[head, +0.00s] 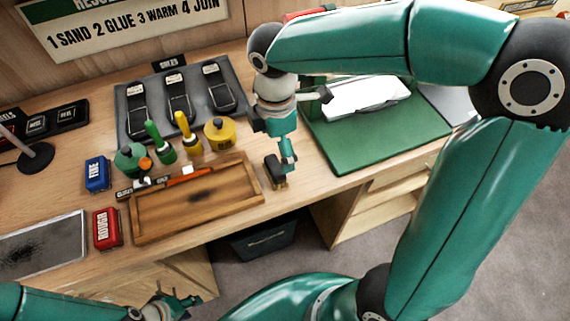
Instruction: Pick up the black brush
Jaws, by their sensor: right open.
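The black brush (272,166) is a small dark block with a tan part at its lower edge. It is near the front edge of the bench, just right of the wooden tray. My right gripper (288,158) is open and points down at the brush's right side. Its fingers partly overlap the brush in this view, and I cannot tell whether they touch it. My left gripper (175,301) is low at the bottom of the view, in front of the bench and far from the brush. Its fingers are too small and angled to read.
The wooden tray (140,217) is left of the brush. Glue bottles (164,145) and a yellow tin (219,134) stand behind it. A green mat (345,160) with a white item lies to the right. A dark bin (263,243) stands below the bench edge.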

